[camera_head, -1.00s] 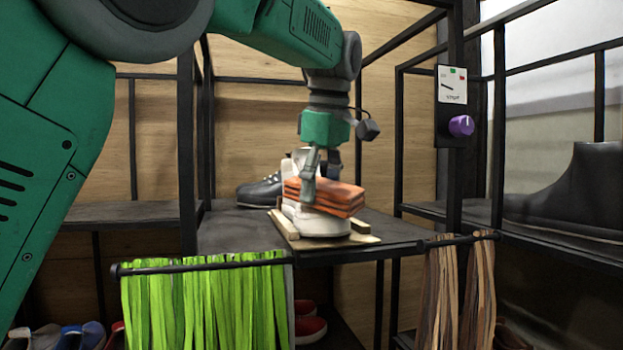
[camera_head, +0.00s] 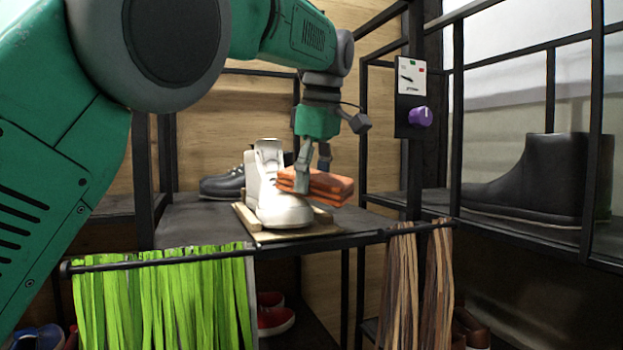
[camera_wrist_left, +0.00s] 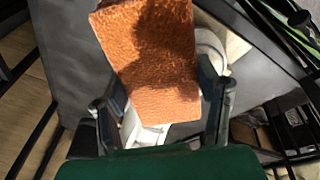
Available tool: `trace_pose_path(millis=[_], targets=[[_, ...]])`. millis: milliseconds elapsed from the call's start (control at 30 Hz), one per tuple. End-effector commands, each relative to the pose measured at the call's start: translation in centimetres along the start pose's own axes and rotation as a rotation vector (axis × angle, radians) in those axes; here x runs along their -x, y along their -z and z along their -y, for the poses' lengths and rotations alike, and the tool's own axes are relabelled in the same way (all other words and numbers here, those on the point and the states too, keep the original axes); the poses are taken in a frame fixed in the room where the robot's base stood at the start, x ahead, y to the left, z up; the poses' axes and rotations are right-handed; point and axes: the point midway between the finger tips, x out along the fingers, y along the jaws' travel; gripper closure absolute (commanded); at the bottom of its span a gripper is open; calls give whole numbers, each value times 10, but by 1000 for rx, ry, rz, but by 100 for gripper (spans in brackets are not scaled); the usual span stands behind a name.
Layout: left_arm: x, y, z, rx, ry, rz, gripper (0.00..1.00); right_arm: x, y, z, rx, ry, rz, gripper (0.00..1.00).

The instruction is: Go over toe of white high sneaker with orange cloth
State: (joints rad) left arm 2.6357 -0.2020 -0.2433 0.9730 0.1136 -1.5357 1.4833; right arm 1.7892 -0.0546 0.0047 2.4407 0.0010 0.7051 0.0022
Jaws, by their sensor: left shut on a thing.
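The white high sneaker (camera_head: 284,212) stands upright on a pale wooden board (camera_head: 322,231) on the dark shelf, its toe facing me. My left gripper (camera_head: 303,184) is shut on the folded orange cloth (camera_head: 332,187) at the right side of the sneaker. The cloth overlaps the upper right of the toe; I cannot tell whether it touches. In the left wrist view, the cloth (camera_wrist_left: 155,65) lies between the fingers and hides most of the sneaker, with white parts (camera_wrist_left: 208,45) showing beside it. My right gripper is not in view.
A dark shoe (camera_head: 222,184) stands behind the sneaker. Green strips (camera_head: 165,300) and brown laces (camera_head: 420,275) hang from the front rail. A post with a purple knob (camera_head: 421,117) rises at the right. A black boot (camera_head: 550,180) stands on the right shelf.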

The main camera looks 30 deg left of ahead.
Motion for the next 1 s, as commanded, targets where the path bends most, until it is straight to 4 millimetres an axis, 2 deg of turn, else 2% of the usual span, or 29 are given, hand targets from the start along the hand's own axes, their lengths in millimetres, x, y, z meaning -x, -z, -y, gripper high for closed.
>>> trace_pose_path(millis=[400,667,1000], targets=[[-4,20,28,1,1,0,66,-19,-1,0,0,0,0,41],[-4,27,35,2,3,0,66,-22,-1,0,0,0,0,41],[-3,44,59,2,3,1,66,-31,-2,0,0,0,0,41]])
